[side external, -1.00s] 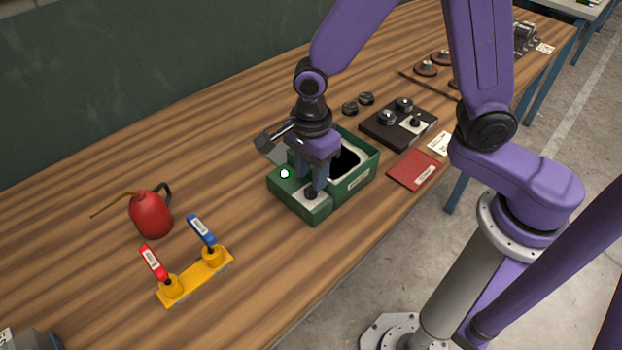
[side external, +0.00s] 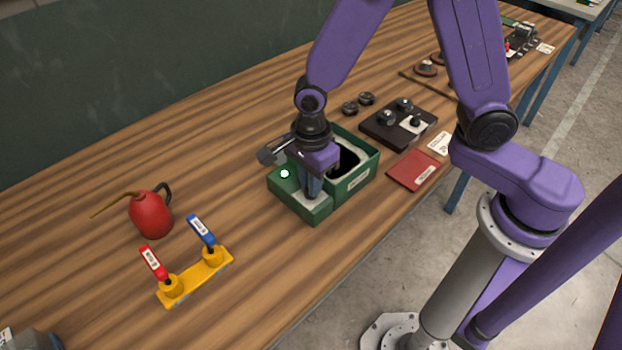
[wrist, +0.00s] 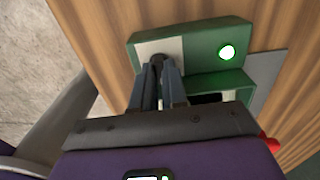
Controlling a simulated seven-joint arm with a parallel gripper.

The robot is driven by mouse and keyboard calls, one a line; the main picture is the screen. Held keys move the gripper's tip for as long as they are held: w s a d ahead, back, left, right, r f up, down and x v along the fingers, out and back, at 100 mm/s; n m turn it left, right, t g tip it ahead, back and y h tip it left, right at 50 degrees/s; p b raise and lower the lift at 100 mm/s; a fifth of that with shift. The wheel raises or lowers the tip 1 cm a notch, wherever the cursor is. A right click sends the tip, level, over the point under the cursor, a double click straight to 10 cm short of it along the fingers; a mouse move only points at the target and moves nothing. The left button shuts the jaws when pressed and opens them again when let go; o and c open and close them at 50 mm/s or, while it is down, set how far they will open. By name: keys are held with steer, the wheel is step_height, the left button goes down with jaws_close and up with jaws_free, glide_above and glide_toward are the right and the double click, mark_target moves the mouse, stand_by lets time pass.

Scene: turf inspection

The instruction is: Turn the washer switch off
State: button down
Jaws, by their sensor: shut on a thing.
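The washer switch looks to be the black knob (wrist: 156,60) on a pale plate at one end of a green box (side external: 318,214); its label is too small to read. A round lamp (side external: 284,174) glows white on the box, green-rimmed in the wrist view (wrist: 227,52). My gripper (side external: 311,194) points down over the pale plate, its fingers shut on the black knob. In the wrist view the fingertips (wrist: 160,72) close around it; the side view hides the knob behind them.
The box has a dark opening (side external: 348,160) beside my gripper. A yellow base (side external: 196,278) with red and blue tagged levers and a red oil can (side external: 150,215) stand left. A black control box (side external: 388,136) and red booklet (side external: 413,170) lie right. Wood between is clear.

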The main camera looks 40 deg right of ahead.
steer(key=n, duration=0.4)
steer(key=shift+n, duration=0.3)
steer(key=n, duration=0.4)
steer(key=shift+n, duration=0.3)
steer(key=n, duration=0.4)
steer(key=shift+n, duration=2.4)
steer(key=c, duration=1.2)
jaws_free()
steer(key=shift+o, duration=0.2)
steer(key=shift+r, duration=0.15)
